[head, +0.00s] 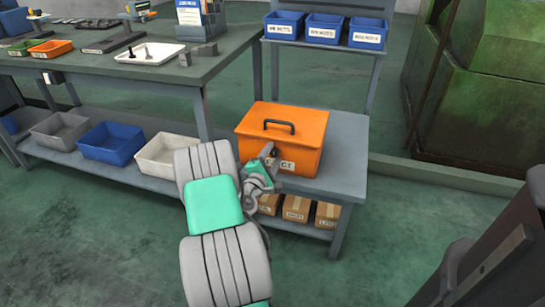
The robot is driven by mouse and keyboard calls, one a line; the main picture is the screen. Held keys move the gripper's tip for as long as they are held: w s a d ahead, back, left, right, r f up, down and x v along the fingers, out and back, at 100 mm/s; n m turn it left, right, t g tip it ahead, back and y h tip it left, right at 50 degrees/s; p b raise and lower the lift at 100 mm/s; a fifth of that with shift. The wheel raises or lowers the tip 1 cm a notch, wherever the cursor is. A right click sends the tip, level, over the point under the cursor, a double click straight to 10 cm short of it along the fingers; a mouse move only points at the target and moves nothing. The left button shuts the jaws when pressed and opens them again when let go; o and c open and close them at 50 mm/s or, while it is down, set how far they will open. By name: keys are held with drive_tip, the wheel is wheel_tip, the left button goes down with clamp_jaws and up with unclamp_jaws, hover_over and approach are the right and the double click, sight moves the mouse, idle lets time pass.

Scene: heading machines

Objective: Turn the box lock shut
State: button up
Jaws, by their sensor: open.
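An orange box (303,126) with a closed lid and a dark handle (279,126) on top stands on a small grey table. A white label, partly covered, is on its front. My gripper (268,154) is at the front of the box, near the label, and is open. Whether it touches the box cannot be told. The box lock cannot be made out; my gripper and wrist cover part of the box's front.
The small grey table (346,150) has several cardboard boxes (296,208) on its lower shelf and blue bins (325,27) on a shelf above. A long workbench (190,75) stands to the left, with bins below (111,143). A green machine (490,90) stands right.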

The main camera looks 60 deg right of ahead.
clamp_jaws()
idle(0.4)
idle(0.4)
drive_tip(key=m+b, duration=0.1)
drive_tip(key=m, duration=0.3)
drive_tip(key=m+b, duration=0.2)
drive_tip(key=m, duration=0.2)
drive_tip(key=shift+m+y, duration=0.3)
drive_tip(key=shift+m, duration=0.1)
drive_tip(key=m+b, duration=0.4)
drive_tip(key=m, duration=0.1)
drive_tip(key=shift+s+f+m+t, duration=0.1)
drive_tip(key=shift+m+t, duration=0.3)
drive_tip(key=shift+m+b, duration=0.8)
drive_tip(key=shift+m, duration=0.5)
